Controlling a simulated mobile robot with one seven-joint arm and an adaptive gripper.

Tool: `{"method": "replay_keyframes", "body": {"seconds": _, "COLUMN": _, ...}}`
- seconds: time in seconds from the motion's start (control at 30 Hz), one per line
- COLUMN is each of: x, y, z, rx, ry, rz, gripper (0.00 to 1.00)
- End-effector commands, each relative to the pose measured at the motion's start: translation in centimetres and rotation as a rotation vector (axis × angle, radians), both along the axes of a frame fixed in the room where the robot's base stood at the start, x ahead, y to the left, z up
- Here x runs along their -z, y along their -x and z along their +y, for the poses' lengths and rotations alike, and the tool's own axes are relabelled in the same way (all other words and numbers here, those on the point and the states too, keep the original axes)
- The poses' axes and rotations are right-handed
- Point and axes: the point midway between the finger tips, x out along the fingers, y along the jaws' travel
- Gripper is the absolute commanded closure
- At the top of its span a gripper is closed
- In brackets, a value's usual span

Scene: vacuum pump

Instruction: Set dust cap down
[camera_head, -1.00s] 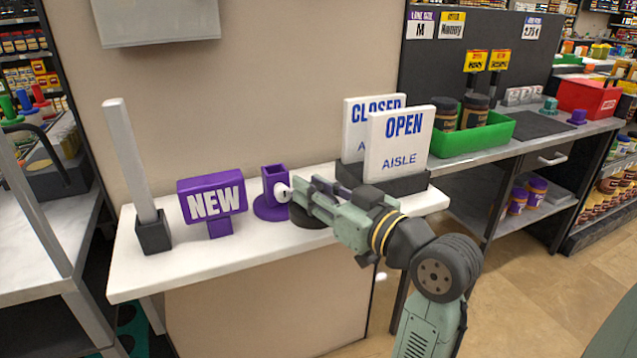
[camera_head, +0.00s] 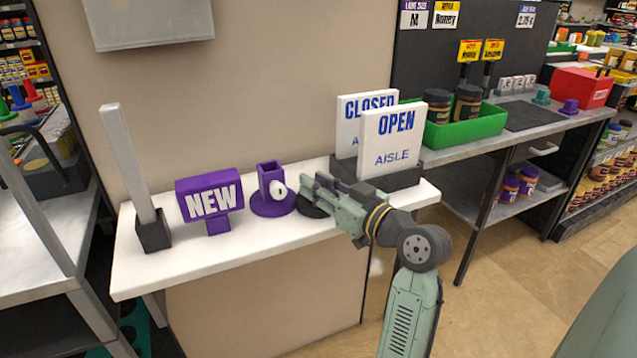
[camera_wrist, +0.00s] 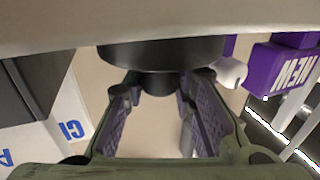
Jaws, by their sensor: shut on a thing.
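The dust cap appears to be the black round piece with a wide disc and a narrower knob, seen close up in the wrist view (camera_wrist: 160,52). In the head view its dark disc (camera_head: 309,208) shows at the white counter, right of a purple stand. My gripper (camera_head: 312,187) comes in from the right, its fingertips at the knob. In the wrist view my gripper (camera_wrist: 160,90) has a ridged finger on each side of the knob and is shut on it. The disc looks at or very near the counter surface; I cannot tell if it bears on it.
The white counter (camera_head: 240,252) also holds a grey post in a black base (camera_head: 152,230), a purple NEW sign (camera_head: 210,198) and the purple stand (camera_head: 270,180) with a white knob. An OPEN sign (camera_head: 390,140) stands close behind my gripper. The counter's front strip is clear.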

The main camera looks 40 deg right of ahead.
Motion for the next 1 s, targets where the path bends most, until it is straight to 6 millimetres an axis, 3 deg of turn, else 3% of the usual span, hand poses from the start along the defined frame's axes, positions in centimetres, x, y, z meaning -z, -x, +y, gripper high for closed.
{"method": "replay_keyframes", "body": {"seconds": 0.1, "x": 0.4, "y": 0.0, "z": 0.0, "rx": 0.0, "ry": 0.0, "rz": 0.0, "gripper": 1.0}}
{"method": "replay_keyframes", "body": {"seconds": 0.13, "x": 0.3, "y": 0.0, "z": 0.0, "rx": 0.0, "ry": 0.0, "rz": 0.0, "gripper": 0.74}}
{"method": "replay_keyframes", "body": {"seconds": 0.4, "x": 0.2, "y": 0.0, "z": 0.0, "rx": 0.0, "ry": 0.0, "rz": 0.0, "gripper": 0.56}}
{"method": "replay_keyframes", "body": {"seconds": 0.77, "x": -0.2, "y": 0.0, "z": 0.0, "rx": 0.0, "ry": 0.0, "rz": 0.0, "gripper": 0.56}}
{"method": "replay_keyframes", "body": {"seconds": 0.87, "x": 0.1, "y": 1.1, "z": -0.2, "rx": 0.002, "ry": 0.0, "rz": -0.001, "gripper": 0.56}}
{"method": "replay_keyframes", "body": {"seconds": 1.0, "x": 0.3, "y": 3.8, "z": -0.5, "rx": 0.005, "ry": 0.002, "rz": -0.001, "gripper": 0.56}}
